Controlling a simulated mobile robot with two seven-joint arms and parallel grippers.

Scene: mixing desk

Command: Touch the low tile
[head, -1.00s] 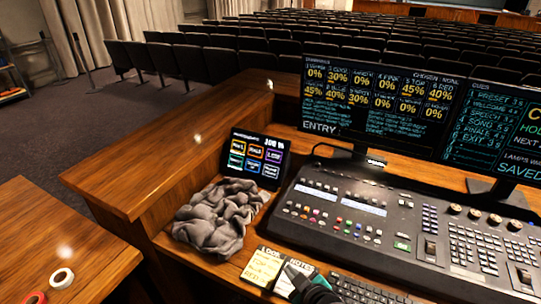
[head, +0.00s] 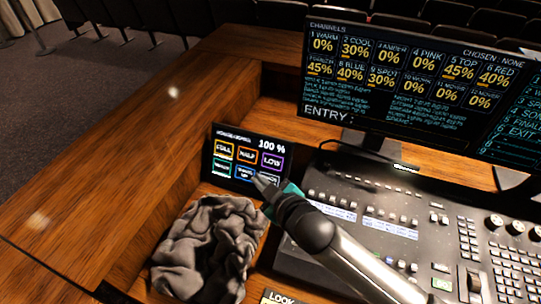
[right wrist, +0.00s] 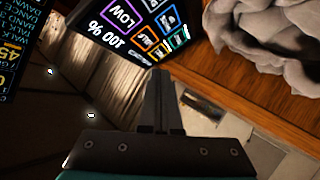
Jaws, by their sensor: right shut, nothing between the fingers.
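The small touch screen (head: 240,183) leans upright on the desk and shows two rows of coloured tiles and "100 %". The low tile (head: 271,160) is the purple-outlined one at the right end of its top row. In the right wrist view the low tile (right wrist: 122,16) sits at the top, left of centre. My right gripper (head: 257,181) is shut and empty, its tip in front of the screen's lower right tiles, below the low tile. In the wrist view the shut fingers (right wrist: 157,75) point toward the screen. I cannot tell whether they touch it. My left gripper is out of view.
A crumpled grey cloth (head: 208,245) lies just in front of the screen. The mixing console (head: 425,215) is to the right, with a large monitor (head: 395,80) behind it. A wooden ledge (head: 130,140) runs along the left.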

